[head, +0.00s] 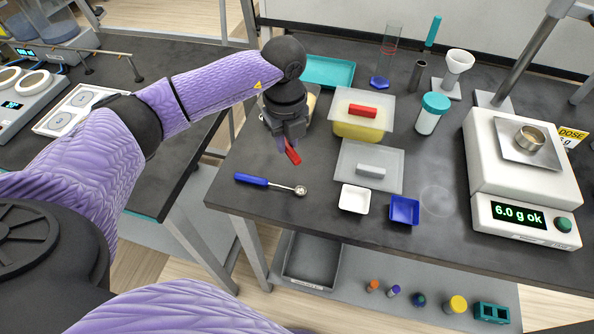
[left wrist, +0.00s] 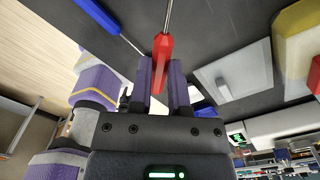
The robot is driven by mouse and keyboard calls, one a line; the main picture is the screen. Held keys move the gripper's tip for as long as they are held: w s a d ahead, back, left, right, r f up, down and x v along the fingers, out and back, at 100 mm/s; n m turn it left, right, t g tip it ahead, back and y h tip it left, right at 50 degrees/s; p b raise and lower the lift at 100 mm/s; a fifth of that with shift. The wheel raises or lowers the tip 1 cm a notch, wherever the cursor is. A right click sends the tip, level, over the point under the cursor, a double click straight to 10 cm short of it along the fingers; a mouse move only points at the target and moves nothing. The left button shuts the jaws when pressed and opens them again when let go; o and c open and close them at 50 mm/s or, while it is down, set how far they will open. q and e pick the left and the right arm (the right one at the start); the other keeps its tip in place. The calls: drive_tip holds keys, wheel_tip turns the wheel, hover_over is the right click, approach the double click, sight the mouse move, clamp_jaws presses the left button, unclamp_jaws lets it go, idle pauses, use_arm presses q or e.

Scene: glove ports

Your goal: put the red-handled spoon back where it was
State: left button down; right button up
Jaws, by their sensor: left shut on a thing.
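My left gripper (head: 285,140) is shut on the red-handled spoon (head: 293,153), over the left part of the dark bench. In the left wrist view the red handle (left wrist: 162,58) sits between the two fingers (left wrist: 161,80), and a thin metal shaft runs away from it to the top edge. The spoon's bowl is hidden in the head view and out of the left wrist view. A blue-handled spoon (head: 268,184) lies on the bench in front of the gripper. My right gripper is not in view.
A yellow tub (head: 357,130) has a lid with a red handle; a grey-handled lid (head: 385,160) is in front. A white dish (head: 354,199) and a blue dish (head: 404,210) stand near the front edge. The scale (head: 500,160) reads 6.0 g ok. A teal tray (head: 327,71) lies behind.

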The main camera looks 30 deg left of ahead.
sight(287, 170)
use_arm(q)
wheel_tip(287, 170, down, 6)
drive_tip(key=shift+a+r+b, duration=0.1)
drive_tip(key=shift+b, duration=0.55)
drive_tip(key=shift+f, duration=0.35)
drive_tip(key=shift+f, duration=0.15)
drive_tip(key=c, duration=0.6)
unclamp_jaws()
